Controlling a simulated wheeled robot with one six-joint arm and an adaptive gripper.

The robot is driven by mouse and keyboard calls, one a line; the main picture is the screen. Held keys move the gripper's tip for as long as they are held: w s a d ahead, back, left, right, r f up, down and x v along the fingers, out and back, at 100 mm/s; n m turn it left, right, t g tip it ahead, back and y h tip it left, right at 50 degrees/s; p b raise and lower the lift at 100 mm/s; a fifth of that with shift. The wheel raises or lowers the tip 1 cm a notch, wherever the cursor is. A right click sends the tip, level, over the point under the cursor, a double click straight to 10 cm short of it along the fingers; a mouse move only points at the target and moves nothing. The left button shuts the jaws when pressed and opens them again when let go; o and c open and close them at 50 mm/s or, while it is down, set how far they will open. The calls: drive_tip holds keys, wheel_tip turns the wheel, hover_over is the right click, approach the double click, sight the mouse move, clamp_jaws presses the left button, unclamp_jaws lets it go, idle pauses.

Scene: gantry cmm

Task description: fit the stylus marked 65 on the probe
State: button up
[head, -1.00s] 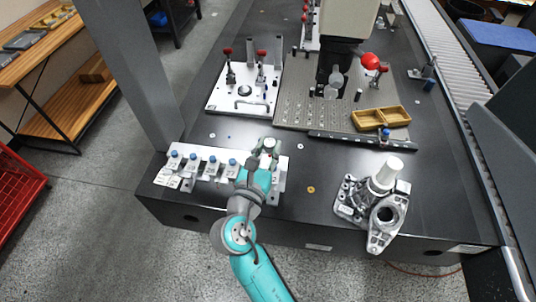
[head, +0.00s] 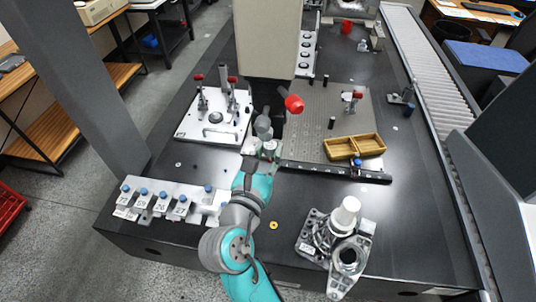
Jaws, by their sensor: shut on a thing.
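The probe (head: 263,124) shows as a grey rounded body under the dark lower end of the gantry column (head: 268,40). My gripper (head: 268,151) is shut close below it, over the table in front of the fixture plate. It is shut on a small stylus, mostly hidden by the fingers. I cannot read any number on it, nor tell whether it touches the probe. The stylus rack (head: 196,203) is at the front left of the table.
A red ball (head: 292,103) juts out beside the probe. The clamp plate (head: 190,129) lies left; a wooden tray (head: 340,149) and black bar (head: 310,169) lie right. A metal casting with a white cylinder (head: 345,216) stands front right.

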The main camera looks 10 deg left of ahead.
drive_tip(key=shift+r, duration=1.3)
drive_tip(key=shift+r, duration=0.25)
idle(0.4)
idle(0.4)
drive_tip(key=o, duration=1.1)
drive_tip(key=shift+s, duration=0.15)
approach(268, 149)
drive_tip(key=shift+s+a+r, duration=0.2)
drive_tip(key=shift+s+r, duration=0.65)
drive_tip(key=shift+s, duration=0.15)
